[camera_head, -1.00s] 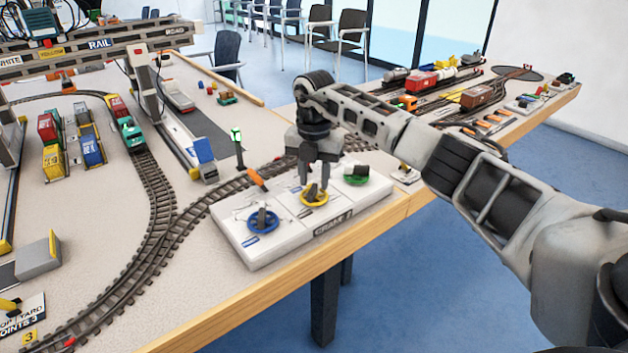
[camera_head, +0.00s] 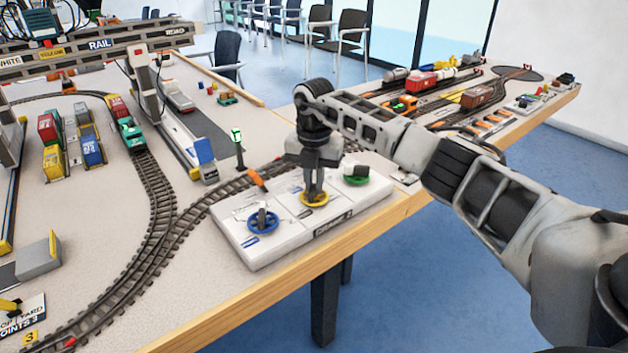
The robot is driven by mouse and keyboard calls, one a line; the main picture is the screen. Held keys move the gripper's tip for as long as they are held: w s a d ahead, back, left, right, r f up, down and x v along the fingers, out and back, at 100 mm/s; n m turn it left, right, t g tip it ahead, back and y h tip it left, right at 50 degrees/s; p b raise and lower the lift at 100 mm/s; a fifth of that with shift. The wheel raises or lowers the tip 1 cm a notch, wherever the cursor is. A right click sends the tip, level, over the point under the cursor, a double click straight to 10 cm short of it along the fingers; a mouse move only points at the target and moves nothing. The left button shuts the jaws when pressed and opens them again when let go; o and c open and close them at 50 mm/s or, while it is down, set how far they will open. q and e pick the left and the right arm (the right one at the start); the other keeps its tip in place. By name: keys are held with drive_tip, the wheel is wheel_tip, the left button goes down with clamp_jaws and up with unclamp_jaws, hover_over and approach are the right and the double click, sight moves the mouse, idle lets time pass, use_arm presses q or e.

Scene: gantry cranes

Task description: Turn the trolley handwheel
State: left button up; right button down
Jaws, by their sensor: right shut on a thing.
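A white control box (camera_head: 262,262) labelled as a crane panel sits at the table's front edge. It carries a blue handwheel (camera_head: 252,226), a yellow handwheel (camera_head: 303,201) and a green handwheel (camera_head: 357,181), from left to right. I cannot read which one is marked for the trolley. My right gripper (camera_head: 314,194) points straight down over the yellow handwheel and is shut on its dark upright grip, which the fingers mostly hide. The blue and green wheels are free. My left gripper is not in view.
A gantry crane (camera_head: 130,43) with a teal trolley (camera_head: 42,24) spans the upper left. Model trains (camera_head: 420,83) stand at the back right.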

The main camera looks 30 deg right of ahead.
sight(314, 186)
drive_tip(key=n+p, duration=0.1)
drive_tip(key=n, duration=0.4)
drive_tip(key=shift+r, duration=0.15)
drive_tip(key=n, duration=0.5)
drive_tip(key=shift+n, duration=0.4)
drive_tip(key=c, duration=1.5)
unclamp_jaws()
wheel_tip(314, 186, up, 16)
drive_tip(key=shift+f, duration=0.1)
